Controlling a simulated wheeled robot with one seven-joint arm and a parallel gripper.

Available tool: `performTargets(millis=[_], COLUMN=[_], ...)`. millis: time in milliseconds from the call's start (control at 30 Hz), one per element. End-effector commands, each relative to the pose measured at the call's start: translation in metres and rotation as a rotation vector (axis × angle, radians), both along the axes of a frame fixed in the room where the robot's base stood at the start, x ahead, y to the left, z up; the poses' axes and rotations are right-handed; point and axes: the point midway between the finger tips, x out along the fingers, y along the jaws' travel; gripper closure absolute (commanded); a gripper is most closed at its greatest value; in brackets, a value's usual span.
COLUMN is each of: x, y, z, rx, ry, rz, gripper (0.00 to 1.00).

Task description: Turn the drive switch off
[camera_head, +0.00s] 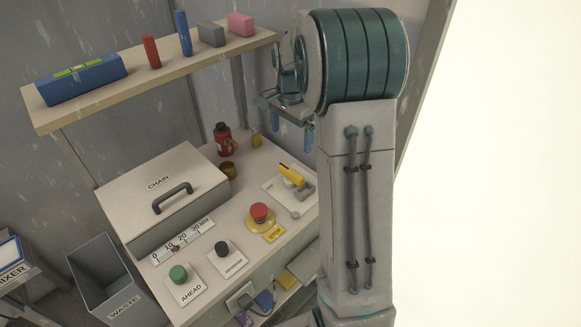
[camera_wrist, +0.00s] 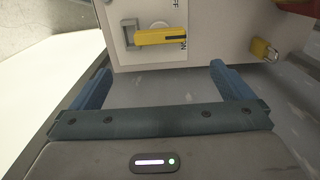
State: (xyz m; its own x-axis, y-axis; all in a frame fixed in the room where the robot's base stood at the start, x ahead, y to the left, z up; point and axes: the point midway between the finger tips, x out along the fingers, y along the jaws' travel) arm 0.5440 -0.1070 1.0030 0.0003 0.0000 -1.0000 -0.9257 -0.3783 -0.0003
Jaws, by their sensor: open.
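The drive switch is most likely the yellow-handled lever (camera_head: 291,175) on a pale plate at the right of the bench top; its label is not readable. In the wrist view the yellow handle (camera_wrist: 160,37) lies sideways across its plate, beside a grey bracket, with partly cut-off lettering near it. My gripper (camera_head: 292,125) is above the back right of the bench, apart from the lever. In the wrist view my gripper (camera_wrist: 160,70) has its two blue fingers spread wide with nothing between them, and the handle shows beyond the fingertips.
A red stop button (camera_head: 260,212), a black button (camera_head: 222,249) and a green AHEAD button (camera_head: 179,273) stand on the bench. A CHAIN box (camera_head: 205,170) is at left. A yellow padlock (camera_wrist: 263,50) is near the lever. A shelf (camera_head: 150,82) with several items hangs above.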

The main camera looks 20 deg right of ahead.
Motion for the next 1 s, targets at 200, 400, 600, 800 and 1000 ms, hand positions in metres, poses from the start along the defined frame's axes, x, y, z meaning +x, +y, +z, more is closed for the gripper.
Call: performTargets(millis=[200,400,600,800,1000], x=[-0.001,-0.001,-0.001,-0.001,0.000], y=[0.000,0.000,0.000,0.000,0.000], z=[-0.033,-0.077,-0.113,-0.131,-0.135], rx=[0.002,0.002,0.001,0.000,0.000], ry=[0.006,0.006,0.004,0.002,0.000], rz=[-0.002,-0.001,0.000,0.001,0.001], gripper=[0.00,0.00,0.00,0.00,0.00])
